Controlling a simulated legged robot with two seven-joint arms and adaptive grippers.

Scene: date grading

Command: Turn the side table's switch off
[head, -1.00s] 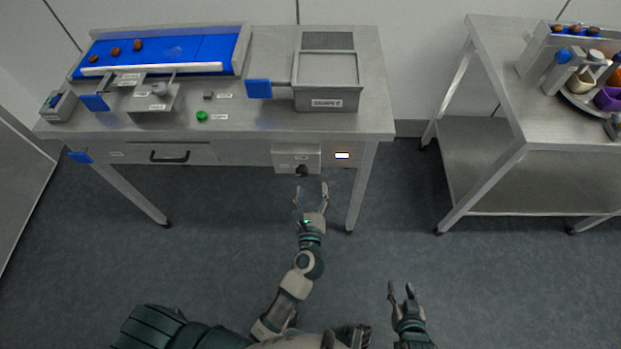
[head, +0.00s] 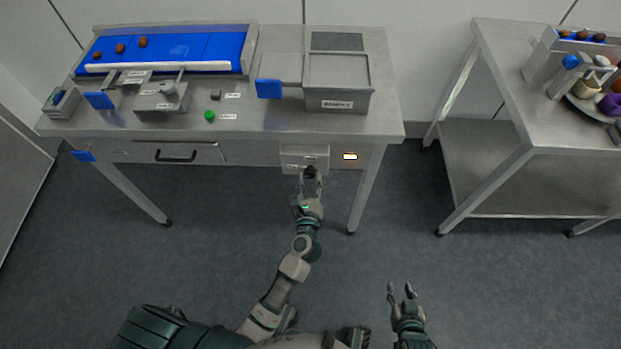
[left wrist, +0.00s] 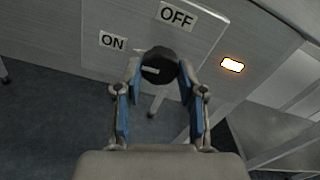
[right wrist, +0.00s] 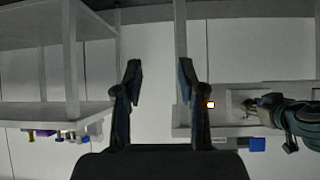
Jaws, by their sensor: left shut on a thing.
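The switch is a black rotary knob (left wrist: 158,66) on a grey box (head: 304,154) at the front of the steel side table (head: 270,125). In the left wrist view an ON label (left wrist: 113,41) sits left of the knob and an OFF label (left wrist: 177,15) above it. The knob's pale mark points toward the ON side. My left gripper (head: 309,184) is shut on the knob, with one finger on each side of it. A lit lamp (left wrist: 232,64) glows right of the box and also shows in the head view (head: 350,156). My right gripper (head: 402,290) is open and empty, low over the floor.
A drawer with a black handle (head: 176,155) is left of the switch box. A blue conveyor (head: 200,50), a green button (head: 210,116) and a steel box (head: 338,100) stand on the table. A second steel table (head: 510,90) is at the right.

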